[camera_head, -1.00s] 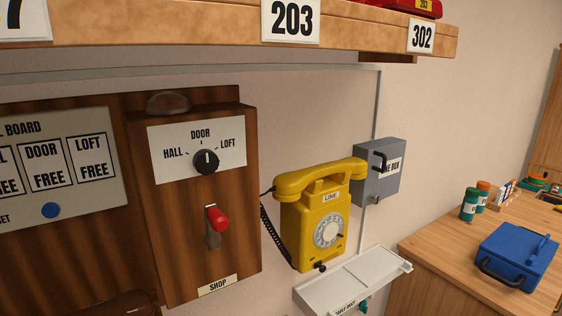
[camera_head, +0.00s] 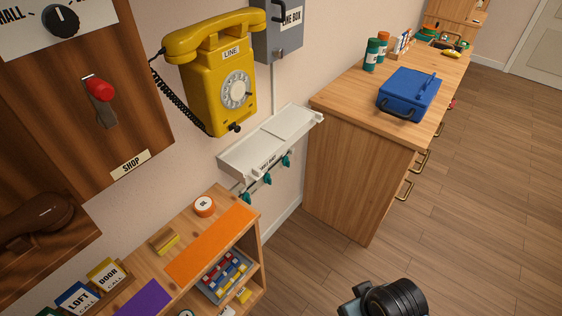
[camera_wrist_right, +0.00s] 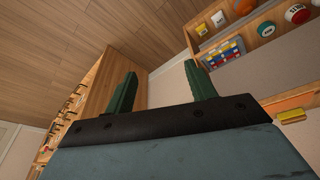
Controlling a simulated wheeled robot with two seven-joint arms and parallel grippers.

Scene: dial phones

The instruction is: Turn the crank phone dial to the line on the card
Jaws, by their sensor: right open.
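The crank phone (camera_head: 124,115) is a brown wooden box on the wall, labelled SHOP, at the upper left of the head view. Its black dial (camera_head: 60,21) sits on a white plate whose top is cut off; HALL shows at its left. Its red-handled crank (camera_head: 100,90) is below. Cards stand at the lower left: a yellow DOOR CALL card (camera_head: 106,274), a blue LOFT CALL card (camera_head: 77,299) and a partly cut-off green one. My right gripper (camera_wrist_right: 162,82) is open and empty in the wrist view, away from the phone. My left gripper is not in view.
A yellow phone (camera_head: 216,80) hangs right of the crank phone, above a white wall shelf (camera_head: 265,140). A low wooden shelf unit (camera_head: 150,268) stands below. A counter (camera_head: 345,110) with a blue case (camera_head: 408,95) is at right. The floor (camera_head: 460,220) is open there.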

